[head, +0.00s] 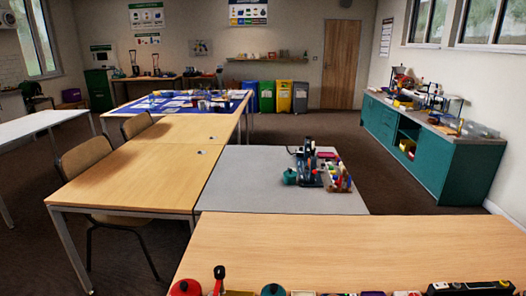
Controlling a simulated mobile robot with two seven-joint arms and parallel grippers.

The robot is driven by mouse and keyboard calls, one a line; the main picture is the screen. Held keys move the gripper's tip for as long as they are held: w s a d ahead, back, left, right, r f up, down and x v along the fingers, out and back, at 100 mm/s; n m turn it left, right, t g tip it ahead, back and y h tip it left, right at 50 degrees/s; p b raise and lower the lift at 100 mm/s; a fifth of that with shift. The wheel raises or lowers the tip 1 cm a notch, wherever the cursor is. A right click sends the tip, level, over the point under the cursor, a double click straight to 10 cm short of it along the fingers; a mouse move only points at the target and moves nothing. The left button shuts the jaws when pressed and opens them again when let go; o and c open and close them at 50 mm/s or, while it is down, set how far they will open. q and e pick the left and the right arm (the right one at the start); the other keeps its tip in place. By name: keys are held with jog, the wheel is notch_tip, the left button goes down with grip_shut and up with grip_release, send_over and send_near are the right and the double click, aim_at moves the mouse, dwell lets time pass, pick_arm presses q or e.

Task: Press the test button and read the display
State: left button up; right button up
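I cannot make out a test button or a lit display in the head view. A black box-shaped device (470,287) with small light marks lies at the bottom right, on the near edge of the closest wooden table (350,245). It is partly cut off by the picture's edge, and its markings are too small to read. Neither of my grippers is in view, so I cannot see where they are relative to the device.
A grey table (250,185) carries a dark apparatus (308,165). Chairs stand left; brown floor (400,185) is open right.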

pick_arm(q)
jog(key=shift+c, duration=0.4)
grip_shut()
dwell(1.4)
